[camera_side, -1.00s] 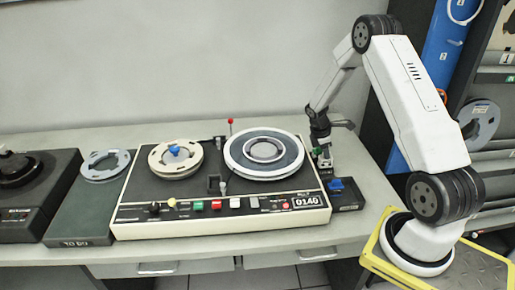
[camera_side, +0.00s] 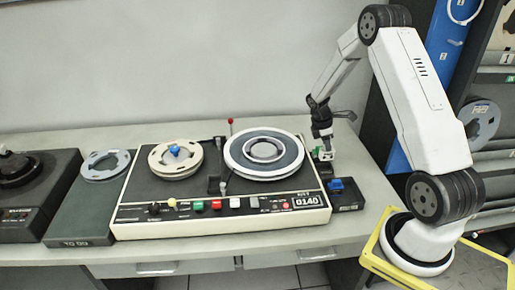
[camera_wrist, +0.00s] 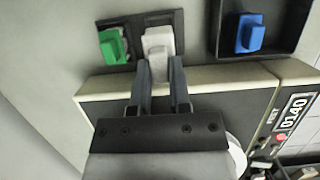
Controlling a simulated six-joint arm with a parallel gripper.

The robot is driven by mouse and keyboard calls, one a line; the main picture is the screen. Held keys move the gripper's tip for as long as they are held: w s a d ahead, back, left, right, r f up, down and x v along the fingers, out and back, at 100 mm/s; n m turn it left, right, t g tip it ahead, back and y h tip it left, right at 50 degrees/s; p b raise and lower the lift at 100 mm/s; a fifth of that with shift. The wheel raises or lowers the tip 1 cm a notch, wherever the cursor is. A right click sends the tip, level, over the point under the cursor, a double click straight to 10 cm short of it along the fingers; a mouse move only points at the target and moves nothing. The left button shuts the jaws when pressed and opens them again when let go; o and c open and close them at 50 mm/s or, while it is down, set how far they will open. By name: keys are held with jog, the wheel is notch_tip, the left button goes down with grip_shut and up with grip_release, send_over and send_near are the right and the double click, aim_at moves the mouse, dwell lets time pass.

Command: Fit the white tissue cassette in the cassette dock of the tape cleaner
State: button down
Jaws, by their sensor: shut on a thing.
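The white tissue cassette (camera_wrist: 158,42) is between the fingers of my gripper (camera_wrist: 161,70) in the wrist view, and the gripper is shut on it. It is also visible, small, in the side view (camera_side: 326,155), below my gripper (camera_side: 323,142). It is at a dark holder (camera_wrist: 165,17) beside a green cassette (camera_wrist: 112,46); whether it still touches the holder I cannot tell. The tape cleaner (camera_side: 130,215) is the beige and black machine with two reels and a 0140 display. I cannot clearly make out the cassette dock.
A blue block (camera_wrist: 249,33) sits in a dark tray (camera_wrist: 290,30), right of the white cassette in the wrist view. That tray (camera_side: 350,203) stands against the machine's right end in the side view. Bare table (camera_side: 375,185) lies right of it.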

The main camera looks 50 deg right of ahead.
jog(key=shift+r, duration=0.15)
notch_tip(320, 180, up, 14)
jog(key=w+a+m+y, duration=0.2)
jog(key=w+a+m, duration=0.4)
jog(key=a, duration=0.5)
jog(key=w+a+m+y, duration=0.1)
jog(key=w+a+m, duration=0.55)
jog(key=a, duration=0.45)
jog(key=w+a+m+y, duration=0.2)
jog(key=w+a+m, duration=0.4)
jog(key=a, duration=0.5)
jog(key=shift+n, duration=0.25)
jog(key=f, duration=0.3)
jog(key=a+f, duration=0.1)
jog(key=shift+w+f, duration=0.4)
jog(key=shift+f, duration=0.1)
jog(key=shift+f, duration=2.35)
jog(key=shift+f, duration=0.95)
